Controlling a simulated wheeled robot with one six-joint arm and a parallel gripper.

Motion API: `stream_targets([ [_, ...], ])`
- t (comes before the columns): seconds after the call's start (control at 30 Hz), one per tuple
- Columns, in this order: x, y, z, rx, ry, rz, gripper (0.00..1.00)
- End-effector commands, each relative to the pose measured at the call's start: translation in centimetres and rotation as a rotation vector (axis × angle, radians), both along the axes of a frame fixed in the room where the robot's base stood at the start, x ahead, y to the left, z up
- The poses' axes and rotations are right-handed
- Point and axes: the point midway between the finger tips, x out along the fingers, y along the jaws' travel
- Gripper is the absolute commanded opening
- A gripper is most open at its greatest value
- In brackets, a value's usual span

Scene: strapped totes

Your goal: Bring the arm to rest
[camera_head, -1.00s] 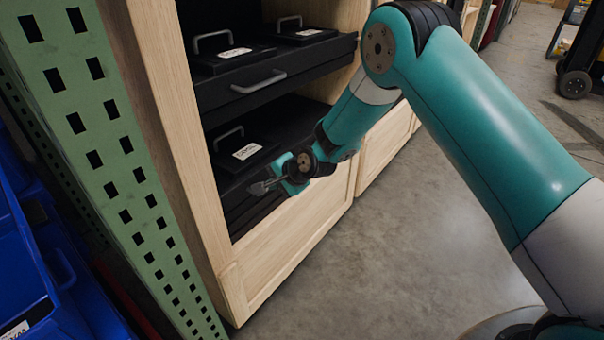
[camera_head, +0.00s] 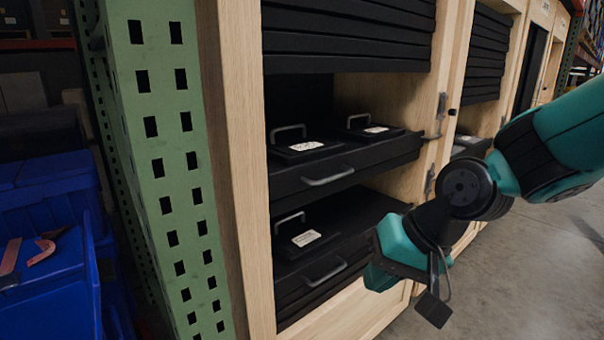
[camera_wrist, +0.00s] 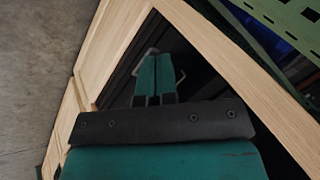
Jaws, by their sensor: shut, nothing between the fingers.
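My arm enters from the right in the head view and bends at a dark joint. My gripper (camera_head: 380,270) hangs at its end, in front of the wooden cabinet (camera_head: 410,180); its fingertips are hard to make out there. In the wrist view, the fingers of my gripper (camera_wrist: 155,66) lie together, shut and empty, pointing toward the cabinet's dark opening. I cannot tell how far they are from the cabinet front.
Black drawers with grey handles, an upper one (camera_head: 345,178) and a lower one (camera_head: 325,275), sit in the cabinet. A green perforated post (camera_head: 165,170) stands left of it, with blue totes (camera_head: 45,285) beyond. Grey floor (camera_head: 530,265) is clear at right.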

Motion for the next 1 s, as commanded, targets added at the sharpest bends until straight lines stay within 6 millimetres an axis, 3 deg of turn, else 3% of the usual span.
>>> stream_targets([
  [0.1,-5.3,-0.9,2.0,-0.071,-0.021,0.195,0.0],
  [0.4,-15.6,-3.7,3.8,-0.199,-0.041,0.596,0.0],
  [0.43,-15.2,-3.6,5.5,-0.198,-0.038,0.589,0.0],
  [0.83,-15.0,-3.5,15.1,-0.194,-0.035,0.579,0.0],
  [1.0,-15.0,-3.5,17.1,-0.194,-0.035,0.579,0.0],
])
